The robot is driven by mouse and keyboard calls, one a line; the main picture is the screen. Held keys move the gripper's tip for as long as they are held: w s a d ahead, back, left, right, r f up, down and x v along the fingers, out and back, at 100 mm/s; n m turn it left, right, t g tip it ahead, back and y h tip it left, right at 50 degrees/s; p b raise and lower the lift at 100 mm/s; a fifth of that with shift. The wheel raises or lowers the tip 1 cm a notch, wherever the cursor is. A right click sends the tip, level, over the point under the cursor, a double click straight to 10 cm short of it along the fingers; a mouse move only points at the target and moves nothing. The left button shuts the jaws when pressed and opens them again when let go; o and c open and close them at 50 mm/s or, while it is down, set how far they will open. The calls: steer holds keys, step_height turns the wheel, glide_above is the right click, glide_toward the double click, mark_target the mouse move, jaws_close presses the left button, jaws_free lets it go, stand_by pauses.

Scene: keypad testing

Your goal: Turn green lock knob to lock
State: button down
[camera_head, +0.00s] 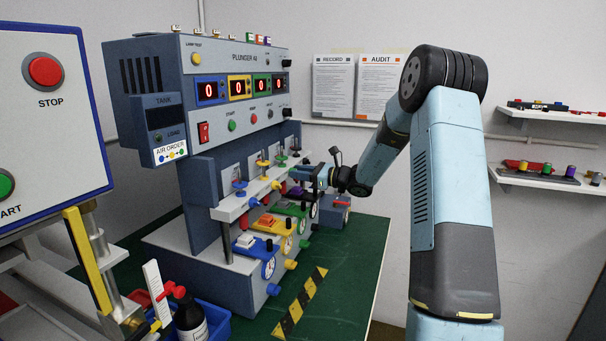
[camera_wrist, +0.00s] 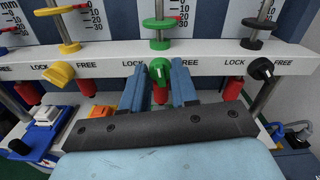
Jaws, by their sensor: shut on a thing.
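The green lock knob (camera_wrist: 159,71) is on the white rail (camera_wrist: 106,59) in the wrist view, below a green disc on a post. Its pale pointer mark stands roughly upright. My gripper (camera_wrist: 161,75) is shut on the knob, with one blue finger on each side. In the head view my gripper (camera_head: 314,176) reaches the machine's rail from the right; the green knob cannot be made out there.
The yellow knob (camera_wrist: 60,75) sits left on the same rail and the black knob (camera_wrist: 261,68) right. Red plungers hang below the rail. In the head view, the plunger machine (camera_head: 225,58) stands on a green bench (camera_head: 345,262), with free room at its front right.

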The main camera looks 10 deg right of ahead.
steer(key=shift+s+a+f+n, duration=0.1)
steer(key=shift+a+n, duration=0.1)
steer(key=shift+n, duration=1.6)
steer(key=shift+s+a+f+n, duration=0.1)
steer(key=shift+a+n, duration=0.05)
steer(key=shift+n, duration=1.65)
steer(key=c, duration=1.1)
jaws_free()
steer(key=shift+w+a, duration=0.1)
steer(key=shift+o, duration=1.1)
steer(key=shift+d, duration=0.2)
steer(key=shift+r, duration=0.1)
steer(key=shift+d, duration=0.15)
